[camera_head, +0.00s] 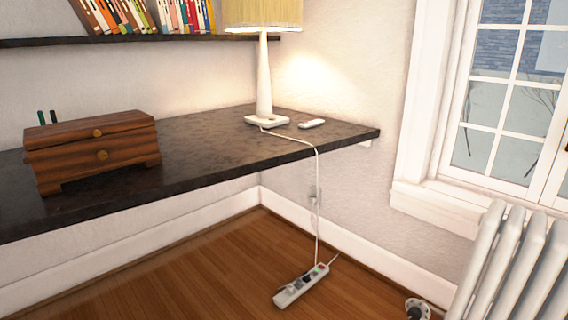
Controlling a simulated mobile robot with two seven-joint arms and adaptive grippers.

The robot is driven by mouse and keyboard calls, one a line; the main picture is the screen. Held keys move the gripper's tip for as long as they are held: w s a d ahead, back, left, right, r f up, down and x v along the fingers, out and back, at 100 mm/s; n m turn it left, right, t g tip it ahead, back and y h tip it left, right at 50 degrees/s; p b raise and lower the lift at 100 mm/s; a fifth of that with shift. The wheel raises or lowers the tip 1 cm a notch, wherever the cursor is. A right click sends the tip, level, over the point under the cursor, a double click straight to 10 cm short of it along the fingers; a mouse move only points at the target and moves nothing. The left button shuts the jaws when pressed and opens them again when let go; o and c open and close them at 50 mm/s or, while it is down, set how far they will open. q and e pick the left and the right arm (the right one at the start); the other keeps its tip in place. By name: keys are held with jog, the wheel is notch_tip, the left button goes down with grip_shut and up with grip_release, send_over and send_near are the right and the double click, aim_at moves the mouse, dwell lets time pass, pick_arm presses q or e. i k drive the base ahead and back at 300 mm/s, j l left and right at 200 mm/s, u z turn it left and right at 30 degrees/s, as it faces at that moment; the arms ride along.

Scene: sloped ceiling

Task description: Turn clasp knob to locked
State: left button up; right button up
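A brown striped wooden box (92,148) with a lid and short feet stands on the dark shelf desk at the left. The lid looks closed. The knobs are too small to tell their turned position or any marking. Neither of my grippers is in view.
The dark desk (200,150) has bare room right of the box. A lamp (264,85) and small white object (311,123) stand farther right. A bookshelf (150,40) hangs above. A power strip (301,285) lies on the floor; a radiator (515,265) stands right.

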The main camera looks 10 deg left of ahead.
aim_at(101, 154)
jog(key=u, duration=1.25)
